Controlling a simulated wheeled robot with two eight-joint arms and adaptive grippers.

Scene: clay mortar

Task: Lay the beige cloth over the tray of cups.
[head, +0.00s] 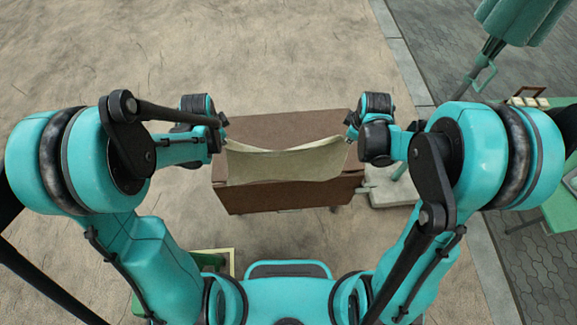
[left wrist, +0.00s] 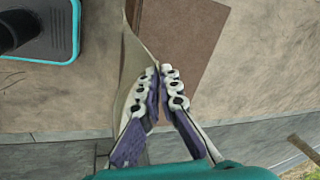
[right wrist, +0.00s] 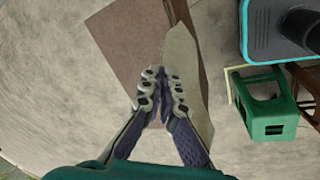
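The beige cloth (head: 285,165) hangs stretched between my two grippers in the head view, sagging in the middle, above a brown box-like table (head: 290,200). My left gripper (head: 222,128) is shut on the cloth's left far corner; its fingers pinch the cloth edge (left wrist: 135,80) in the left wrist view. My right gripper (head: 352,134) is shut on the right far corner; the cloth (right wrist: 187,85) hangs beside its fingers in the right wrist view.
The far strip of the brown top is bare. A pale stand base (head: 395,190) sits close to the table's right side. A folded green umbrella (head: 520,18) is at the upper right. A green stool (right wrist: 268,118) shows in the right wrist view. Open sandy ground lies beyond the table.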

